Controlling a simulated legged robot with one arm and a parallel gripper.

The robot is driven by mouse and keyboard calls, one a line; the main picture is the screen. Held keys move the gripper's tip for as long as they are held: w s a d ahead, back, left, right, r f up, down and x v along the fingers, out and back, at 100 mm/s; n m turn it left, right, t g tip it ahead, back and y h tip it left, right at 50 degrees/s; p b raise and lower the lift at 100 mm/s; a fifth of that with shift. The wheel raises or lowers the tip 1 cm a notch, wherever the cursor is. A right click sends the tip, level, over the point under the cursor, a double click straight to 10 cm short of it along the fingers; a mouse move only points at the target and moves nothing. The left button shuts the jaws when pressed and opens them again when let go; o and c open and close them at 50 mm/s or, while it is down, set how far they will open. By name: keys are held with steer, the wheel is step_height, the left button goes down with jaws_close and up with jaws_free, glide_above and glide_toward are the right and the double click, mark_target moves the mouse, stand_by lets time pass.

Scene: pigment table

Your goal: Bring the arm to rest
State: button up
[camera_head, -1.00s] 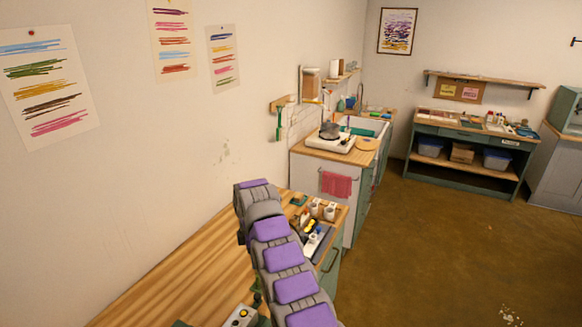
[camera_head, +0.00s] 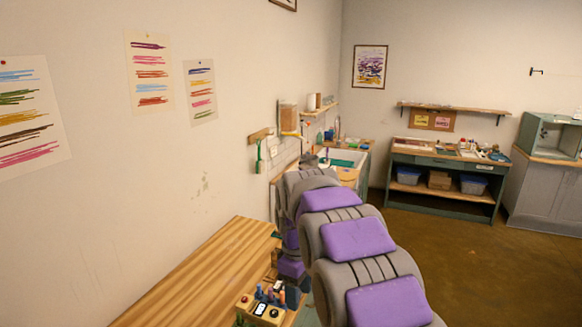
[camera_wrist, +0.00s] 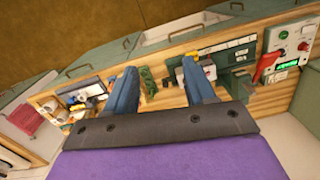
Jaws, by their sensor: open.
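My gripper (camera_wrist: 162,95) shows in the wrist view with its two blue-grey fingers spread apart. No object sits between its fingertips. The fingers point toward the wooden pigment table (camera_wrist: 175,97), which looks tilted in this view; I cannot tell the exact gap to it. In the head view my purple and grey arm rises from the lower right and bends at the middle, beside the wooden table (camera_head: 205,275). My gripper is hidden behind the arm there.
A small box with knobs (camera_head: 262,309) and tools stands at the table's near edge. A control panel with a green display (camera_wrist: 291,60) and a red-handled item (camera_wrist: 267,62) lie at the right of the wrist view. The brown floor (camera_head: 440,265) at right is open.

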steer(key=s+d+m+b, duration=0.1)
steer(key=s+d+m, duration=0.25)
steer(key=s, duration=0.65)
steer(key=s+d+m+b, duration=0.1)
steer(key=s+d+m, duration=0.3)
steer(key=s, duration=0.5)
steer(key=s+d+f+m, duration=0.2)
steer(key=s+f, duration=0.1)
steer(key=s, duration=0.6)
steer(key=s+d+f+m+g+b, duration=0.1)
steer(key=s+f, duration=0.3)
steer(key=s, duration=0.6)
steer(key=shift+d+m, duration=0.75)
steer(key=shift+d, duration=0.1)
